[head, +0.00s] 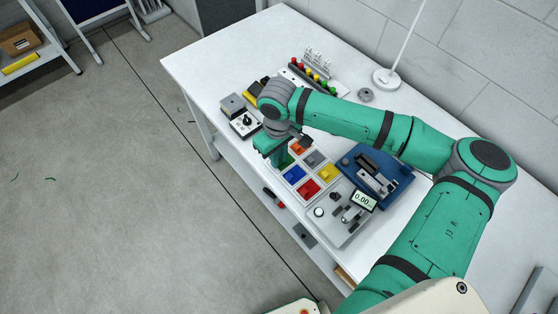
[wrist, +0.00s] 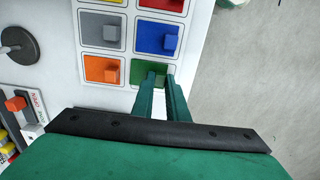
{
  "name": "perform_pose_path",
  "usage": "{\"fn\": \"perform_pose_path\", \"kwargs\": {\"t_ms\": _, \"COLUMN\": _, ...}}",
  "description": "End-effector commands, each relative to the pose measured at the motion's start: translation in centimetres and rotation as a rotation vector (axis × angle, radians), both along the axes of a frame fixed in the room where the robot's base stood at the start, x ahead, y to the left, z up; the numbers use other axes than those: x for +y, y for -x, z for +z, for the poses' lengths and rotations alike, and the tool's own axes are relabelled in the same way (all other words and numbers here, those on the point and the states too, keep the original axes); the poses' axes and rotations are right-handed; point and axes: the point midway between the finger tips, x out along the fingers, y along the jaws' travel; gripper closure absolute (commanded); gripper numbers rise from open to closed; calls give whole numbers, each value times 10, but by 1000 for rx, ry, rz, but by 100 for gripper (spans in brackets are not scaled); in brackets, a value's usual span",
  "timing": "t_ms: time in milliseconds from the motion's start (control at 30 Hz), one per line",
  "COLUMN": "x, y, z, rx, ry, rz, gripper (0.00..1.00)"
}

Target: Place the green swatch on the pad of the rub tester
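The green swatch (wrist: 138,70) lies in its framed cell at the corner of the swatch board, with a small green block on it, in the wrist view. My gripper (wrist: 162,77) is over this swatch, its two green fingers apart, with the tips at the block. The fingers partly hide the block, and I see no lift of the swatch. In the head view my gripper (head: 280,158) covers most of the green swatch. A blue-based bench device (head: 350,160) with grey parts stands right of the board; it looks like the rub tester. Its pad is not clear.
Orange (wrist: 102,69), grey (wrist: 97,26), blue (wrist: 157,38) and red swatches lie beside the green one; yellow (head: 328,173) is also near. A grey device (head: 345,232) with a 0.00 display stands in front of the blue one. A lamp base (head: 386,79) stands behind.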

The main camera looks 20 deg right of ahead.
Motion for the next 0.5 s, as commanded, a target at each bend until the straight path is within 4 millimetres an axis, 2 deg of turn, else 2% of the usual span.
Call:
{"fn": "perform_pose_path", "kwargs": {"t_ms": 167, "x": -5, "y": 1, "z": 0, "rx": 0, "ry": 0, "rz": -9, "gripper": 100}}
{"fn": "perform_pose_path", "kwargs": {"t_ms": 500, "x": 2, "y": -1, "z": 6, "rx": -1, "ry": -1, "rz": 4, "gripper": 100}}
